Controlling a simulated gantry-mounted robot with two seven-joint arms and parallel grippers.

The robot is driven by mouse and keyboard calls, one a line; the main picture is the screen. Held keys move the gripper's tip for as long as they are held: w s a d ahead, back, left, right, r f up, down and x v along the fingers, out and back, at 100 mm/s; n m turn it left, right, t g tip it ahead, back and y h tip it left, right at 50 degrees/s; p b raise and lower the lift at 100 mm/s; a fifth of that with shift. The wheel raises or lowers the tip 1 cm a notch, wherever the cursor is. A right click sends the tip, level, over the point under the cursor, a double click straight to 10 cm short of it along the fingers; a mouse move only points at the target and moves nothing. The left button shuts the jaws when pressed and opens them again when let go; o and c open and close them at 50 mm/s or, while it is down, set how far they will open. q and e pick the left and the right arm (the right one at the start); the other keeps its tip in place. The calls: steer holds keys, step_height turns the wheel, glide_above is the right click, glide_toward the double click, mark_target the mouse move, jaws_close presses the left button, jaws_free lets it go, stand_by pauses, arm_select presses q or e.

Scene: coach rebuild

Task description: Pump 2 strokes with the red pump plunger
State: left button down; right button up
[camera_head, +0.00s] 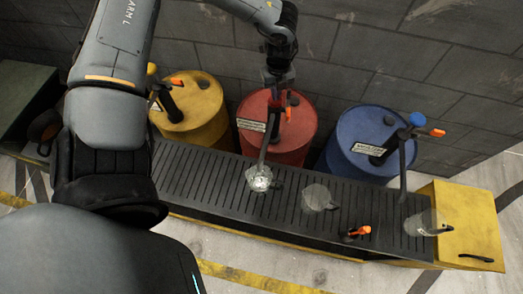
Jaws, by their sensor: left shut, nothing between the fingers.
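The red drum (302,128) stands against the wall between a yellow and a blue drum. Its pump has a red plunger (276,101) at the top, partly hidden by my gripper. The pump's dark spout slants down toward a clear jug (259,178) on the slatted rack. My left gripper (278,84) is shut and empty, pointing down directly over the red plunger. I cannot tell whether it touches the plunger. My right gripper is out of view.
The yellow drum (203,113) and blue drum (352,129) also carry pumps. More clear jugs stand on the rack (200,180), one in the middle (318,197) and one at the right (424,223). A yellow box (470,226) closes the rack's right end.

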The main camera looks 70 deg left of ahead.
arm_select(q)
steer(key=shift+a+f, duration=0.1)
steer(key=shift+f, duration=0.2)
steer(key=shift+r, duration=0.15)
steer(key=shift+r+p, duration=0.45)
steer(key=shift+r, duration=0.5)
steer(key=shift+r+p, duration=1.25)
steer(key=shift+r, duration=1.25)
steer(key=shift+f, duration=0.2)
